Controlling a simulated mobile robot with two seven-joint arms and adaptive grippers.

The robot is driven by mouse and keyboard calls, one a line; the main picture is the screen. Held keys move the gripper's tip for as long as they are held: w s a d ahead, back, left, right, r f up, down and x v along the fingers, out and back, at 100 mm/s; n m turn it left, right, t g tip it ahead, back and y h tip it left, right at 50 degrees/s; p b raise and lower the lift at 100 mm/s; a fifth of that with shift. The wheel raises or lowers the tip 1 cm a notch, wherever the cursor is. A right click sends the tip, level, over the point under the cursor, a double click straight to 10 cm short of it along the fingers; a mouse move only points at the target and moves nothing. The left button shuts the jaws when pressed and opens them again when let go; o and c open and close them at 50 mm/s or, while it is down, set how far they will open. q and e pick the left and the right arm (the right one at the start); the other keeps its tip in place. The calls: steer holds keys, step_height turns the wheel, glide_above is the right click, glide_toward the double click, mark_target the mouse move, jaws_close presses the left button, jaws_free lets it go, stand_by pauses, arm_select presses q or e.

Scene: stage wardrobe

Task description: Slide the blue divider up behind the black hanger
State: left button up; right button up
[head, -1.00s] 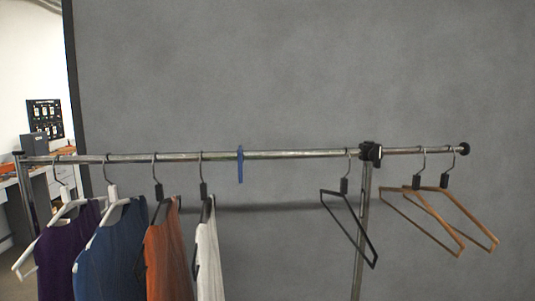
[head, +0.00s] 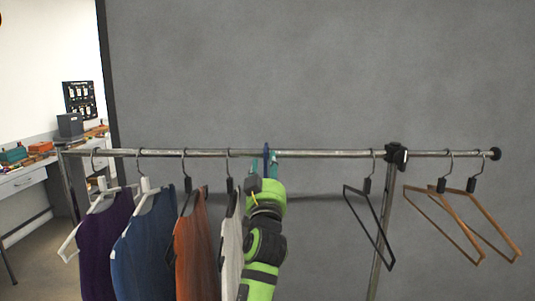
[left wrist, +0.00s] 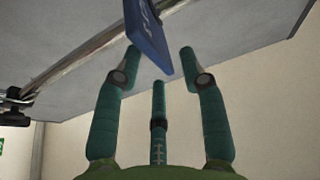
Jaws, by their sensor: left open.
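The blue divider (head: 266,152) hangs on the metal rail (head: 325,154), between the white garment (head: 232,245) and the empty black hanger (head: 372,225), with a wide gap of bare rail before that hanger. My left gripper (head: 264,164) has come up from below with its teal fingers on either side of the divider. In the left wrist view, my left gripper (left wrist: 158,62) is open, and the divider's lower end (left wrist: 148,38) reaches between the fingertips without visibly being clamped. My right gripper is not in view.
A black clamp joint (head: 396,156) joins the rail to its post just right of the black hanger. Two wooden hangers (head: 455,225) hang beyond it. Purple, blue and orange garments (head: 192,245) hang at left. A grey backdrop (head: 320,80) stands behind.

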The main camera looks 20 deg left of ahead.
arm_select(q)
steer(key=shift+p+x, duration=0.4)
steer(key=shift+x, duration=1.35)
jaws_close()
